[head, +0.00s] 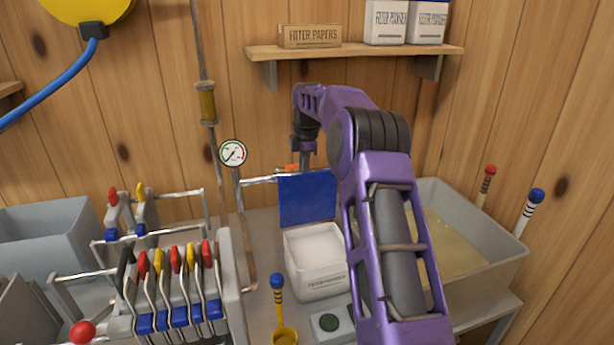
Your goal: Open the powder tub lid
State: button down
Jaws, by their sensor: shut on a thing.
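The powder tub (318,265) is a white box labelled filter powder, standing on the bench in the middle of the head view. White powder shows inside it. Its blue lid (306,200) stands raised and roughly upright at the tub's back edge, so the tub is open. My gripper (305,164) points down at the lid's top edge and is shut on the lid. The fingertips are small and partly hidden there.
A yellow scoop (284,335) and a grey box with a dark green button (329,323) are in front of the tub. A valve rack (180,285) stands left. A grey tray of tan liquid (475,245) is right, partly behind my arm. A pressure gauge (233,152) stands behind left.

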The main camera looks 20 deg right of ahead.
jog(key=shift+w+f, duration=0.2)
jog(key=shift+w, duration=0.7)
jog(key=shift+r, duration=0.1)
jog(key=c, duration=0.9)
grip_release()
jog(key=shift+s+r, duration=0.55)
jog(key=shift+r, duration=2.25)
jog(key=shift+s+r, duration=0.6)
jog(key=shift+r, duration=2.25)
jog(key=shift+s+r, duration=0.55)
jog(key=shift+r, duration=2.25)
